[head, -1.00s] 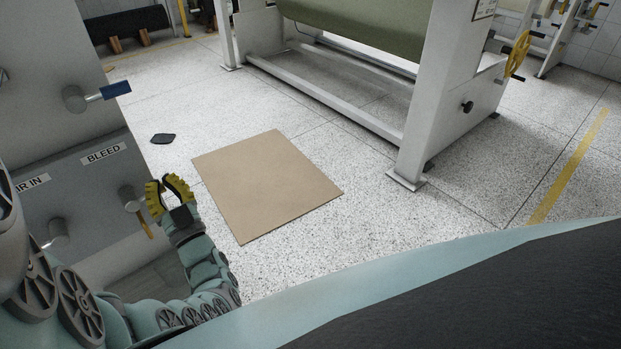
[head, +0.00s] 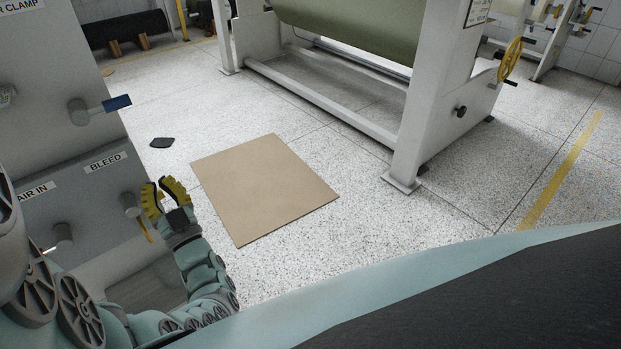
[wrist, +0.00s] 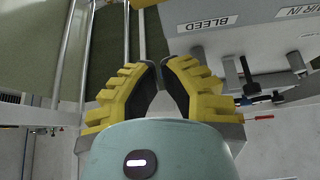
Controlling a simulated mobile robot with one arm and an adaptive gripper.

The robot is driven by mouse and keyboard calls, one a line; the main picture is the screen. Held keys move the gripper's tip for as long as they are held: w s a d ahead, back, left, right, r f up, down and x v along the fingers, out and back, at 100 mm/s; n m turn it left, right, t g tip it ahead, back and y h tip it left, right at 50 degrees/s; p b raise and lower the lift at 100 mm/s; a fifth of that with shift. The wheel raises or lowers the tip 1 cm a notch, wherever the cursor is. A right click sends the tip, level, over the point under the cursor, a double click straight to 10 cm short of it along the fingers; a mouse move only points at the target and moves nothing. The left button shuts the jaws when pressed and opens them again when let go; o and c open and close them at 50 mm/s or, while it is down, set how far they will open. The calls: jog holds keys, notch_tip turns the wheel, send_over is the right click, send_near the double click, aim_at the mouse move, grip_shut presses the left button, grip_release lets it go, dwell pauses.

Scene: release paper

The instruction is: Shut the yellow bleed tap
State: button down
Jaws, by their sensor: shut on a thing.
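The yellow bleed tap (head: 146,231) sits on the grey panel at the left of the head view, under the BLEED label (head: 105,161). Its lever slopes down and slightly right from a round grey stub.
The panel also carries a blue-handled tap (head: 117,103) above and an AIR IN label (head: 37,192) to the left. A brown board (head: 265,190) and a small dark piece (head: 162,142) lie on the speckled floor. A white machine frame (head: 425,110) stands behind.

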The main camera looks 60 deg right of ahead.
jog(key=v, duration=0.8)
jog(key=shift+d+f+b, duration=0.2)
jog(key=shift+d+b, duration=0.05)
jog(key=shift+b, duration=0.2)
jog(key=shift+s, duration=0.1)
